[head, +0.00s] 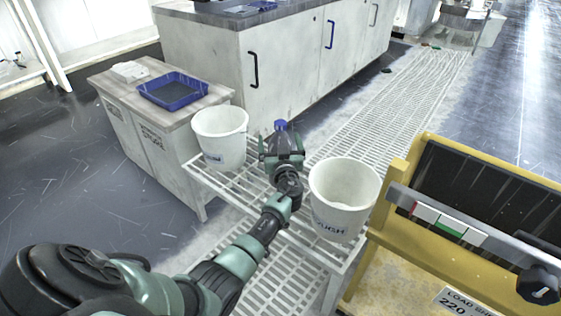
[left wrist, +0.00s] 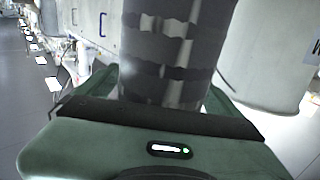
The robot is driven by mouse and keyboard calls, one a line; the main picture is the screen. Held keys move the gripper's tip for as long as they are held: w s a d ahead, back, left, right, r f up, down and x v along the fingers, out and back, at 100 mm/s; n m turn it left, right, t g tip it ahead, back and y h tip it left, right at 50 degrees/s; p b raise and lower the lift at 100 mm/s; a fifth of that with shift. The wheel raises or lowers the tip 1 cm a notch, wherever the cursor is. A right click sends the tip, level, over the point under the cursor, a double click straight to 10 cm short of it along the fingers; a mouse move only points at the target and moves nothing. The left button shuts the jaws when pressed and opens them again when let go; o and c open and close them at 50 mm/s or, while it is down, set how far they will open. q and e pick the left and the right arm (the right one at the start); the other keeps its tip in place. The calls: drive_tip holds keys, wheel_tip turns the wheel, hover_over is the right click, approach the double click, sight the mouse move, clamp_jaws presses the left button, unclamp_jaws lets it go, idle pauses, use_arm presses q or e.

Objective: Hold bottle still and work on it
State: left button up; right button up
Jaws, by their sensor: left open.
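A bottle (head: 281,128) with a blue cap stands on the white slatted rack (head: 240,181), between two white buckets. My left gripper (head: 282,154) is at the bottle, with one finger on each side of it. In the left wrist view the bottle (left wrist: 168,45) fills the space in front of the palm as a dark, banded body, between the green fingers of my left gripper (left wrist: 163,92). The jaws are open around it; I cannot tell whether either finger touches it. The bottle's lower part is hidden by the gripper in the head view. My right gripper is not in view.
One white bucket (head: 220,138) stands left of the bottle, another (head: 343,195) close on the right. A blue tray (head: 172,91) lies on a low cabinet (head: 160,148). A yellow machine frame (head: 388,225) is at the right. White cabinets (head: 285,72) stand behind.

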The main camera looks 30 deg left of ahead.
use_arm(q)
drive_tip(key=c, duration=2)
drive_tip(key=shift+r, duration=0.1)
